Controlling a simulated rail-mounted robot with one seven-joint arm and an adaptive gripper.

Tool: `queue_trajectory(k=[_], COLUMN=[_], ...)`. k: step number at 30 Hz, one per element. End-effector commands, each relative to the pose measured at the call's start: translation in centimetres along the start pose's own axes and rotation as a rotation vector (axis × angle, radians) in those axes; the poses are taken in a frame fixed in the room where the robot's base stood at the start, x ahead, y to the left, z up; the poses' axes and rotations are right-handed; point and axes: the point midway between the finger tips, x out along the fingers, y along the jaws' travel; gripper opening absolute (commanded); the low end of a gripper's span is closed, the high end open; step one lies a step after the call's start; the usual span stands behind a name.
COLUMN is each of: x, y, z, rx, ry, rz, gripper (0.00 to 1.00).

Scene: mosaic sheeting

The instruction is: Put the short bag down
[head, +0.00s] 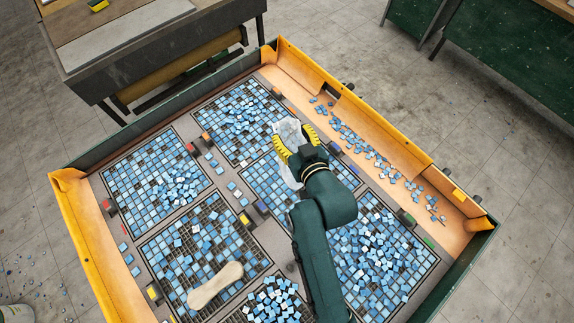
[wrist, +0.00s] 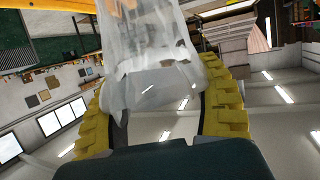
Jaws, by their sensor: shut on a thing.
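My gripper (head: 294,141) has yellow ribbed fingers and is shut on a clear, whitish plastic bag, the short bag (head: 288,128). It holds the bag over the upper middle of the mosaic table, near the top grid panel. In the wrist view the see-through bag (wrist: 150,80) sits between the two yellow fingers and extends past them toward the top edge. Part of the bag is hidden behind the gripper in the head view. I cannot tell its exact height above the tiles.
Grid panels hold many loose blue tiles (head: 180,190). A beige elongated object (head: 215,287) lies on the lower-left panel. An orange trough (head: 375,130) with scattered tiles runs along the right side. Raised yellow and green walls (head: 90,250) edge the table. A grey workbench (head: 150,35) stands behind.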

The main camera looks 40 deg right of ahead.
Motion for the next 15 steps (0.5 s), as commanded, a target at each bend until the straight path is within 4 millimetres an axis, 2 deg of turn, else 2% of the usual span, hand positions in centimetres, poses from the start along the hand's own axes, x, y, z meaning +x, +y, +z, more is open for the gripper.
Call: queue_trajectory(k=[1,5,8,15], x=[0.2,-0.1,0.1,1.7], y=[1.9,4.0,4.1,4.0], z=[1.0,1.4,2.0,6.4], rx=[0.012,0.021,0.021,0.021], ry=[0.02,0.07,0.088,0.092], rz=[0.034,0.075,0.076,0.075], gripper=[0.24,0.24,0.24,0.24])
